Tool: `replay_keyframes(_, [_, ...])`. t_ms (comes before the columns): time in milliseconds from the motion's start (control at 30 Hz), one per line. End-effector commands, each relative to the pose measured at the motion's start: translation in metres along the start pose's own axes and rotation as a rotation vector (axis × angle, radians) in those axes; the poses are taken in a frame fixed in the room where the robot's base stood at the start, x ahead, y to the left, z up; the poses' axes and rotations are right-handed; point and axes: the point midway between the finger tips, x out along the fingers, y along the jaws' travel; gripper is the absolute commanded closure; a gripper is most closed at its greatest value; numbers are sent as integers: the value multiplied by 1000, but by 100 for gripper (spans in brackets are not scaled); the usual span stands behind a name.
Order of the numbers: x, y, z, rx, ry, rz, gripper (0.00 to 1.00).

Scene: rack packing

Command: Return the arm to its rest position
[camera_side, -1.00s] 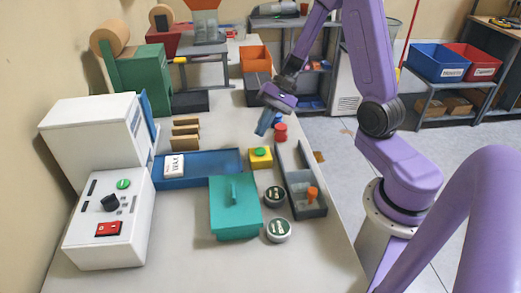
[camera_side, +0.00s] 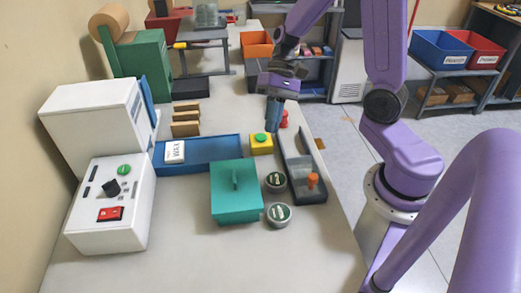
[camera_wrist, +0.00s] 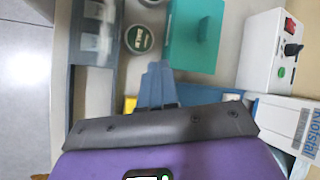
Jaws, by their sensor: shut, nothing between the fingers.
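My gripper (camera_side: 273,126) points down over the table in the side view, above the area behind the grey tray and beside the yellow block with its green button (camera_side: 262,143). Its blue-grey fingers are shut together with nothing between them. In the wrist view the closed fingers (camera_wrist: 157,75) show in the middle, pointing toward the teal box. My purple arm reaches over from the right.
A teal lidded box (camera_side: 236,195), two round tins (camera_side: 277,215) and a grey tray (camera_side: 308,190) stand in front. A blue tray (camera_side: 215,158) holds a white WAX box (camera_side: 175,151). A white machine (camera_side: 105,205) stands left. Red objects (camera_side: 284,119) sit close behind my gripper.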

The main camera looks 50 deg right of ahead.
Motion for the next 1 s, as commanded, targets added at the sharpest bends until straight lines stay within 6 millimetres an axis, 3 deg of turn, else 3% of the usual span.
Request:
replay_keyframes(200, [13, 1, 47, -290, -38, 197, 100])
replay_keyframes(500, [20, 13, 98, -697, -52, 427, 100])
replay_keyframes(1000, [16, 28, 152, -1330, 5, 656, 100])
